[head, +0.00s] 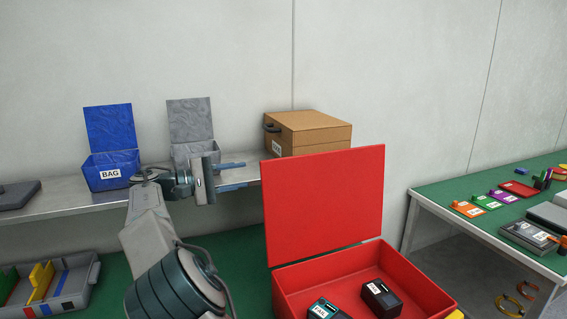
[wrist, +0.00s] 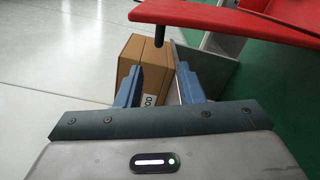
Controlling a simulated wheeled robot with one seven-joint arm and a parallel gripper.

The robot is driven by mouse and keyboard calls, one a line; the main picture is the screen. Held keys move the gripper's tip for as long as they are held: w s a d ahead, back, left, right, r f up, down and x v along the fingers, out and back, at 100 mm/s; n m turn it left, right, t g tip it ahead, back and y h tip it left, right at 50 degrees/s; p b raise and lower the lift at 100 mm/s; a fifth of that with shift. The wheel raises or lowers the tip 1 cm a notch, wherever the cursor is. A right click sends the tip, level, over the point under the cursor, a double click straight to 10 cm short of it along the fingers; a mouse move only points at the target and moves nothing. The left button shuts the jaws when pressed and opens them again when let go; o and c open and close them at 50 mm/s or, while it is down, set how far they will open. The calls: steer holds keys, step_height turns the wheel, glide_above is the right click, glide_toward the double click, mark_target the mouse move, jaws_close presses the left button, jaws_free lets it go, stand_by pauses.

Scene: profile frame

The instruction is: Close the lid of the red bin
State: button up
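The red bin (head: 430,287) stands at the front right in the head view. Its red lid (head: 325,205) stands up, open, at the bin's back edge. Two dark boxes with white labels lie inside: one dark box (head: 381,298) on the right, another dark box (head: 324,310) at the front. My gripper (head: 243,176) is left of the lid's upper left edge, fingers pointing right, and looks apart from it. In the wrist view its two blue fingers (wrist: 160,82) are spread with nothing between them. Red parts of the bin (wrist: 225,17) cross the top right there.
A brown case (head: 308,134) with a dark handle, a blue bin (head: 110,171) and a grey bin (head: 190,120), both with raised lids, stand on a shelf behind. A grey tray (head: 85,290) is at the lower left. A green table (head: 470,215) with small items is at right.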

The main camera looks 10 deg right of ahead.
mark_target(288, 167)
steer(key=d, duration=0.4)
steer(key=w+d, duration=0.1)
steer(key=d, duration=0.4)
steer(key=w+d, duration=0.1)
steer(key=d, duration=0.3)
steer(key=shift+w+d+r, duration=0.1)
steer(key=shift+w+d, duration=0.1)
steer(key=shift+d, duration=0.1)
jaws_close()
